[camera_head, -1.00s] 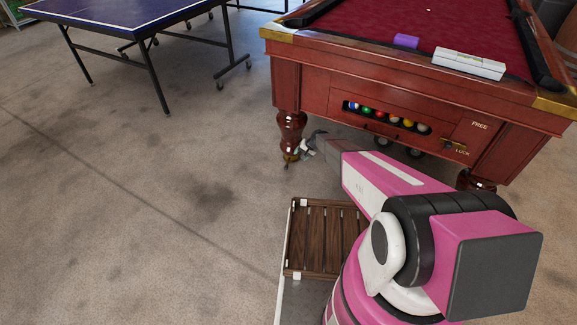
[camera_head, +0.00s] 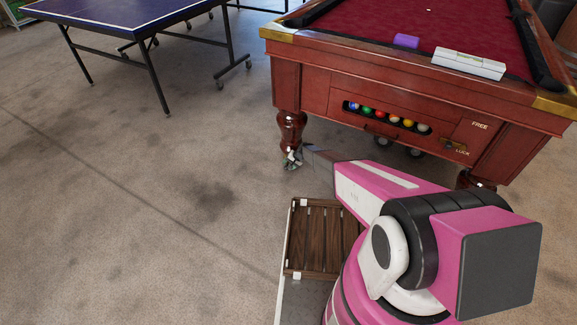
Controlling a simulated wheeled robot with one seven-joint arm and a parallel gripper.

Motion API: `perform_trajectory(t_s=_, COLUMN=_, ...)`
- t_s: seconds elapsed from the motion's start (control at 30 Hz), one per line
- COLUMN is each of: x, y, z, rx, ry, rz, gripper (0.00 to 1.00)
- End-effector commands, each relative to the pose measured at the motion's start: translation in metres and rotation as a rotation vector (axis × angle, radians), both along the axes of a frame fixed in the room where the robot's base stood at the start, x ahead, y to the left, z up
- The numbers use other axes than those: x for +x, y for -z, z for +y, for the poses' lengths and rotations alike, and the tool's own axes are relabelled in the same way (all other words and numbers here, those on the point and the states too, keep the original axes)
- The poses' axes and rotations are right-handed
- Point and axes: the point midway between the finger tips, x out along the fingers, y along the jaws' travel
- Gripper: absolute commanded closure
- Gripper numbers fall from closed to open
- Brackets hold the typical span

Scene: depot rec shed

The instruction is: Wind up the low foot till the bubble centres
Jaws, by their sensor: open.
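The pool table has a red cloth (camera_head: 390,30) and dark red wooden sides. A white spirit level (camera_head: 468,63) lies on its near rail; its bubble is too small to read. The near left leg (camera_head: 291,128) is turned wood. I cannot tell whether the jaws touch the foot. The near right leg (camera_head: 476,181) is partly hidden by my arm.
Several balls (camera_head: 380,115) lie in the table's front slot. A blue ping-pong table (camera_head: 110,12) stands at the back left. The concrete floor (camera_head: 150,220) on the left is clear.

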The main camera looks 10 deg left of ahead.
Motion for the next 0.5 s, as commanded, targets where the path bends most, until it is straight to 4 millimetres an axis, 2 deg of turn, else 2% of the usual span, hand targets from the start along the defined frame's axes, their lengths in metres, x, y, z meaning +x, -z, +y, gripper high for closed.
perform_trajectory(t_s=0.1, x=0.0007, y=0.0065, z=0.0038, rx=0.000, ry=0.000, rz=0.000, gripper=0.42)
perform_trajectory(t_s=0.33, x=0.0001, y=0.0067, z=0.0041, rx=0.000, ry=0.000, rz=0.000, gripper=0.42)
perform_trajectory(t_s=0.37, x=0.0001, y=0.0067, z=0.0041, rx=0.000, ry=0.000, rz=0.000, gripper=0.49)
perform_trajectory(t_s=0.5, x=0.0002, y=0.0067, z=0.0041, rx=0.000, ry=0.000, rz=0.000, gripper=0.94)
